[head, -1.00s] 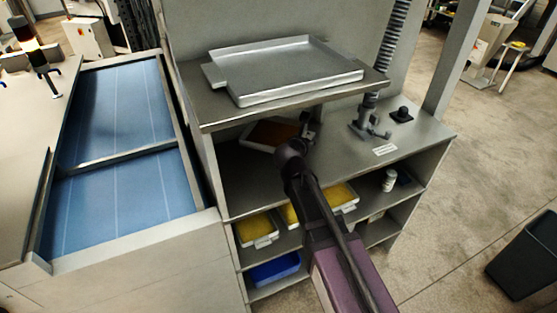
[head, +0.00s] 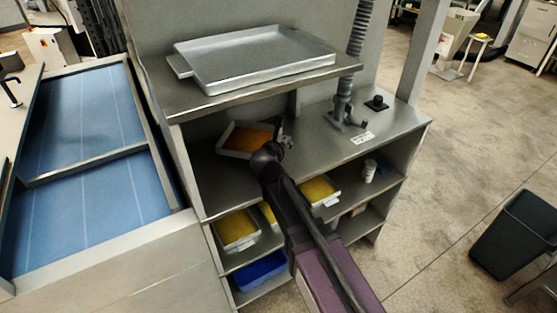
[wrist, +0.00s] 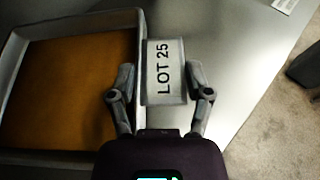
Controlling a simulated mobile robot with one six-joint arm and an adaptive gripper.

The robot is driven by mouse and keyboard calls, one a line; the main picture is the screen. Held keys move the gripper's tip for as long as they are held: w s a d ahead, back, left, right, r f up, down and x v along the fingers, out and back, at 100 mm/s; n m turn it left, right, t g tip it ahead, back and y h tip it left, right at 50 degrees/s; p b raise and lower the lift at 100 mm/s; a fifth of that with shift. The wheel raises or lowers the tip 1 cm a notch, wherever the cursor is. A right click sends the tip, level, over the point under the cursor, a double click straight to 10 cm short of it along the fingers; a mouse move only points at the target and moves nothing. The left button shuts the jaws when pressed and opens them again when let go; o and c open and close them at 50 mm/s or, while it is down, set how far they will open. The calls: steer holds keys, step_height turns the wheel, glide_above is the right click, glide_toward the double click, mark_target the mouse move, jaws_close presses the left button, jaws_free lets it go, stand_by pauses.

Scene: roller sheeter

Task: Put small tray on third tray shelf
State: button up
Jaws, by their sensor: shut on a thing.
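The small tray (head: 236,154) has pale walls and an orange-brown inside. In the head view it is under the top shelf (head: 190,101), over the counter-level surface (head: 228,192); I cannot tell whether it touches that surface. My gripper (head: 284,143) is shut on the tray's tab at its right side. In the wrist view the gripper (wrist: 161,76) has one finger on each side of the white tab (wrist: 165,72) marked "LOT 25". The tray's orange inside (wrist: 70,90) fills the left there. My arm hides part of the shelves below.
A large empty metal tray (head: 255,58) lies on the top shelf. Yellow-filled trays (head: 236,230) stand on the shelf below the counter, and a blue bin (head: 260,271) lower down. A hose fitting (head: 345,115) and a black knob (head: 377,103) stand on the counter's right.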

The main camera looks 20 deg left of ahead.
steer(key=shift+f+b, duration=0.3)
steer(key=shift+f, duration=0.35)
step_height(320, 180, down, 4)
steer(key=b, duration=0.3)
steer(key=shift+r+b, duration=0.15)
steer(key=shift+b, duration=0.25)
steer(key=o, duration=1.3)
steer(key=shift+p+v, duration=2.3)
steer(key=shift+v, duration=3.75)
